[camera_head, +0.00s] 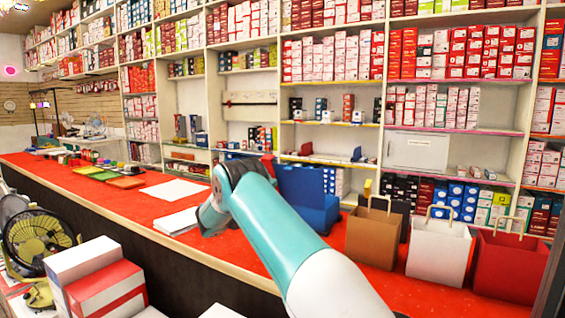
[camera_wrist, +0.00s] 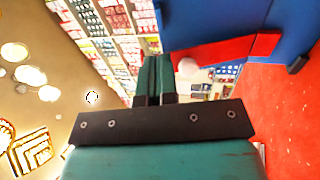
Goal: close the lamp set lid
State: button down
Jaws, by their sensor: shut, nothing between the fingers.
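A blue case (camera_head: 318,218), which I take to be the lamp set, stands on the red counter just right of my arm. Its blue lid panel (camera_head: 300,182) stands raised, and my arm hides part of the case's left side. In the wrist view a large blue surface (camera_wrist: 225,22) with a red strip (camera_wrist: 225,50) fills the upper right, likely the same set. My gripper (camera_wrist: 153,70) shows there with its teal fingers together and empty, apart from the blue surface in the picture. In the head view my arm hides the fingers.
The red counter (camera_head: 385,290) runs across the view. Paper bags (camera_head: 372,235) stand right of the blue case. White sheets (camera_head: 175,190) and colored trays (camera_head: 100,172) lie to the left. Shelves full of boxes (camera_head: 335,60) line the back. A fan (camera_head: 35,238) and boxes stand in front, lower left.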

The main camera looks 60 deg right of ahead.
aim_at(289, 166)
jog(key=shift+p+x, duration=4)
jog(key=shift+s, duration=0.1)
jog(key=d, duration=0.1)
jog(key=d+r+y, duration=0.1)
jog(key=d+y+p, duration=0.1)
jog(key=shift+d+r+g, duration=0.2)
jog(key=shift+r+g, duration=0.1)
jog(key=shift+r, duration=0.1)
jog(key=shift+d+y, duration=0.4)
jog(key=shift+y, duration=0.1)
jog(key=shift+w, duration=0.2)
